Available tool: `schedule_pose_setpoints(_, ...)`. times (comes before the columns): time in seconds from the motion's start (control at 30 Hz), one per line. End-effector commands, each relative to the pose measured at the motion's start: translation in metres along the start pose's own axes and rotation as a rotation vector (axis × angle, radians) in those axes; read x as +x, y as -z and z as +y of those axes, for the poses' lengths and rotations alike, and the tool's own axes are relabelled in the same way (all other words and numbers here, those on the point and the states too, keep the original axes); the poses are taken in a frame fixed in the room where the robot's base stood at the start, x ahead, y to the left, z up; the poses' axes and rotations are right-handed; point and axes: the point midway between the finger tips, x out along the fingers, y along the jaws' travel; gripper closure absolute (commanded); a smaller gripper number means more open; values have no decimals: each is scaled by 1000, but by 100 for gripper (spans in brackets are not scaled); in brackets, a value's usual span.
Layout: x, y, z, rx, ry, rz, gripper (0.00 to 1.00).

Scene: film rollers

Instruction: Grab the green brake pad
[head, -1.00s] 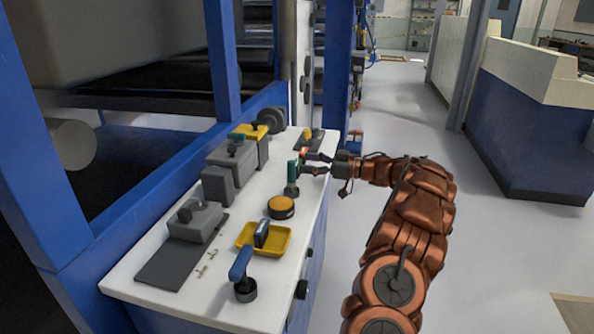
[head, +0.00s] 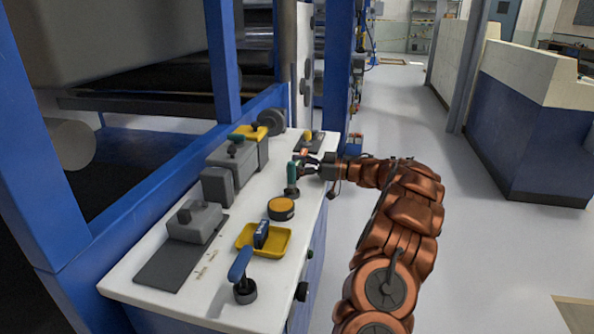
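A green upright piece (head: 292,178) on a dark round base stands near the right edge of the white bench top; it is the green item closest to my gripper. My gripper (head: 301,167) comes in from the right with its fingers spread, level with the upper part of the green piece. The fingertips are right beside it; I cannot tell whether they touch it. A smaller green part (head: 236,137) shows at the grey block farther back.
The white bench (head: 215,308) also holds a yellow-topped round tin (head: 281,208), a yellow tray (head: 279,243) with a blue piece (head: 261,234), a blue-handled tool (head: 241,266) and grey blocks (head: 194,223). A small orange-red item (head: 303,153) is just behind my gripper. Open floor lies to the right.

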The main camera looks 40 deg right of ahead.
Motion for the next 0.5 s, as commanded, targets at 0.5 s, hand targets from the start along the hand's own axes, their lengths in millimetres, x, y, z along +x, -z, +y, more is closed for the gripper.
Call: schedule_pose_setpoints(0.5, -2, 4, 0, -1, 0, 0, 86)
